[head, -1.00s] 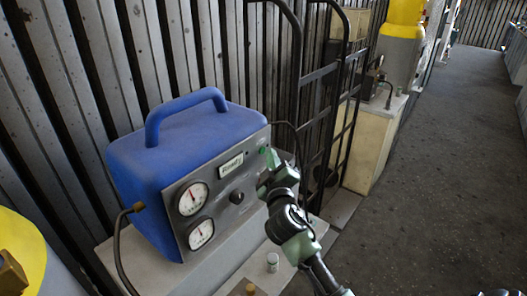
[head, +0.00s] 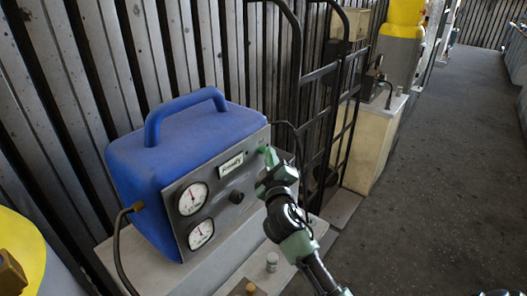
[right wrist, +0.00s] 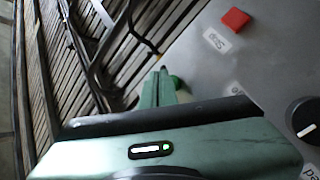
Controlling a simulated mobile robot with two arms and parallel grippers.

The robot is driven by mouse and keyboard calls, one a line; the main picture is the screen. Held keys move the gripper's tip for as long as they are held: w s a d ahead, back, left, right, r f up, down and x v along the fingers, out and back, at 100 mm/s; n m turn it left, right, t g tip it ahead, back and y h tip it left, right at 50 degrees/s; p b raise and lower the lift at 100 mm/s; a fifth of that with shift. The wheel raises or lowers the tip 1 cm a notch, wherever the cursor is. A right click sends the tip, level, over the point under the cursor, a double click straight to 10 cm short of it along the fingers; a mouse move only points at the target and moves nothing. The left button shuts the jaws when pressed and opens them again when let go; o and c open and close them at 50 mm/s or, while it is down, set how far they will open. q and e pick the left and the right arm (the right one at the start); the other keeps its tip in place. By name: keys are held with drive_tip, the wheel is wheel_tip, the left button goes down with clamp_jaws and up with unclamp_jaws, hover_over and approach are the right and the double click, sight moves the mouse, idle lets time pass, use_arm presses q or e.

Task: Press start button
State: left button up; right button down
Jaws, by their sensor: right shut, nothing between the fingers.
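The blue machine (head: 185,140) stands on a pale block, its grey front panel (head: 222,200) facing right. In the right wrist view, the round green start button (right wrist: 176,83) sits on the panel, partly hidden by my fingers. My right gripper (head: 268,155) is shut and empty, its fingertips at the panel's upper right corner. In the right wrist view, the shut green fingers (right wrist: 158,88) overlap the button's left side. I cannot tell whether they touch or press it. My left gripper is not in view.
A red stop button (right wrist: 235,20) and a black knob (right wrist: 304,118) share the panel, along with two gauges (head: 193,198). A black hand truck (head: 325,100) stands behind. A yellow cylinder (head: 20,245) is at left. Open floor (head: 430,200) lies at right.

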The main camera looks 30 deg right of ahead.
drive_tip(key=shift+w+a, duration=0.1)
drive_tip(key=shift+w, duration=0.15)
idle(0.3)
drive_tip(key=shift+s, duration=0.1)
drive_tip(key=shift+s+d, duration=0.2)
drive_tip(key=shift+s, duration=0.15)
drive_tip(key=shift+s, duration=0.1)
drive_tip(key=s, duration=0.1)
drive_tip(key=s+d+p, duration=0.1)
drive_tip(key=s, duration=0.1)
drive_tip(key=s+d, duration=0.1)
drive_tip(key=s, duration=0.1)
drive_tip(key=shift+s+d, duration=0.15)
drive_tip(key=shift+s, duration=0.05)
idle(0.4)
idle(0.5)
